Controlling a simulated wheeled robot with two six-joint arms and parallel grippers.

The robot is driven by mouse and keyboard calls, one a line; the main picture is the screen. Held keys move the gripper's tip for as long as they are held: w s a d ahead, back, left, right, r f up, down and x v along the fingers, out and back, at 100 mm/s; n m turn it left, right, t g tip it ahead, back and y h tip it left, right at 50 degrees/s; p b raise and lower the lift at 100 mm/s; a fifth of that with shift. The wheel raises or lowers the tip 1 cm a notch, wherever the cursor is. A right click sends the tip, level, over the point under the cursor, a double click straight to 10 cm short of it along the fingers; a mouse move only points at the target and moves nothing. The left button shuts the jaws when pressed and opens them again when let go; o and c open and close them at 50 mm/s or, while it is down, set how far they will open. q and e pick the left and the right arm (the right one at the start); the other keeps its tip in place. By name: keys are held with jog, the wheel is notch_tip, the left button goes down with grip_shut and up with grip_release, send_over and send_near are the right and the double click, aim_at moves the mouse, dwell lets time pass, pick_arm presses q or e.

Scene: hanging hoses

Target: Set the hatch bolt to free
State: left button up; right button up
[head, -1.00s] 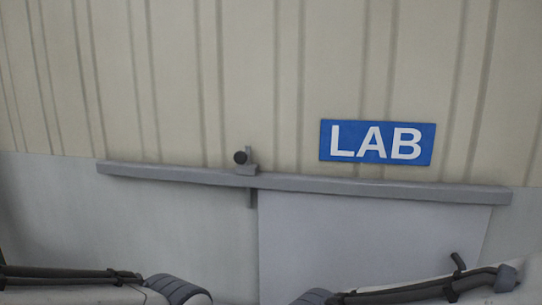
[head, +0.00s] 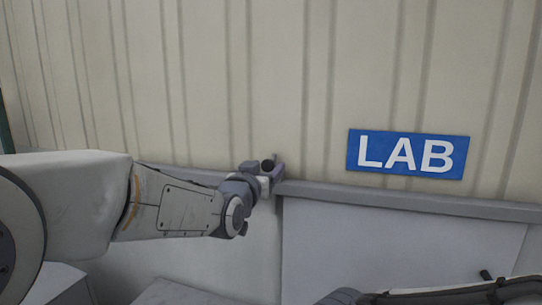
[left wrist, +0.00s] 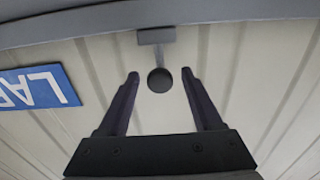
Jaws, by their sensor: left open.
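The hatch bolt shows as a round black knob (head: 268,165) on a grey bracket at the rail. In the left wrist view the knob (left wrist: 159,81) sits on a thin stem below a grey bracket piece (left wrist: 156,36). My left gripper (head: 272,178) is at the bolt and partly hides the bracket in the head view. In the left wrist view the left gripper (left wrist: 159,73) is open, with one finger on each side of the knob and gaps between. The pale hatch panel (head: 400,240) is below the rail. My right gripper is out of view.
A long grey rail (head: 420,206) runs across the wall, and it also crosses the top of the left wrist view (left wrist: 230,12). A blue LAB sign (head: 408,154) is on the ribbed wall right of the bolt. The wall around the knob is clear.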

pick_arm(q)
jog(key=shift+p+x, duration=0.75)
jog(key=shift+x, duration=1.35)
grip_shut()
